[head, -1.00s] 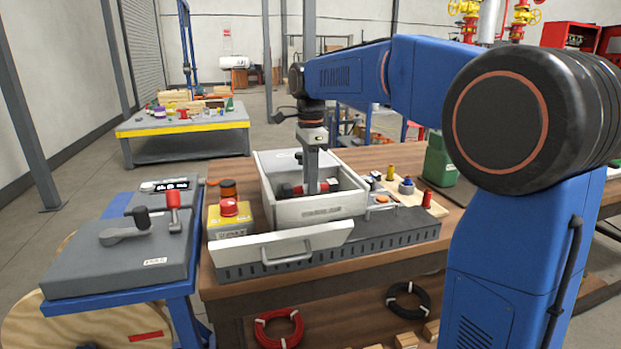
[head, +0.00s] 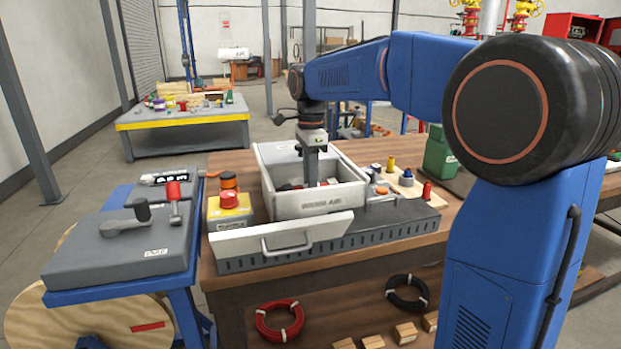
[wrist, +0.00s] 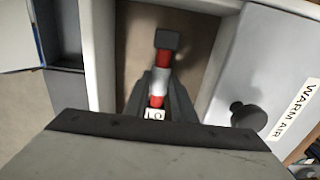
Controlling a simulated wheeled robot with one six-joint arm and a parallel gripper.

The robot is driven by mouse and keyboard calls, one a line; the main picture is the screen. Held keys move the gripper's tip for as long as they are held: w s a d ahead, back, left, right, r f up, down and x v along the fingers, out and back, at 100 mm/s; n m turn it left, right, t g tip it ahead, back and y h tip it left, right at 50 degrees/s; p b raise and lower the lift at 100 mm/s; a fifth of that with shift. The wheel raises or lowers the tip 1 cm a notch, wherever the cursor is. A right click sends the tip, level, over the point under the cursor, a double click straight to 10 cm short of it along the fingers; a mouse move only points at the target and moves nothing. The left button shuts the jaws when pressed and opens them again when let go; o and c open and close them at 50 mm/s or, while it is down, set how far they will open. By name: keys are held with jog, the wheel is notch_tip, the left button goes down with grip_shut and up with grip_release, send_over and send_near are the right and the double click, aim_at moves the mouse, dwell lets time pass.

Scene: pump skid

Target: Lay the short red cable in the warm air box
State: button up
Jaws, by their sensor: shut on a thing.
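The short red cable shows in the wrist view (wrist: 165,59), with a dark grey end, a white middle band and a small white tag near the jaws. My gripper (wrist: 158,105) is shut on it, over the bare brown floor of the box. In the head view the cable is mostly hidden by the front wall; whether it touches the floor I cannot tell.
A white panel with a bar handle (head: 283,237) leans out in front of the box. A red button on a yellow housing (head: 229,205) stands close at left. A tray with small coloured parts (head: 405,185) lies at right. Box walls stand close around my gripper.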

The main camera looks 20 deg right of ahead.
jog(key=shift+f, duration=0.4)
jog(key=o, duration=1)
jog(key=shift+o, duration=0.2)
jog(key=shift+r, duration=0.1)
notch_tip(320, 180, up, 17)
jog(key=shift+s+r, duration=0.1)
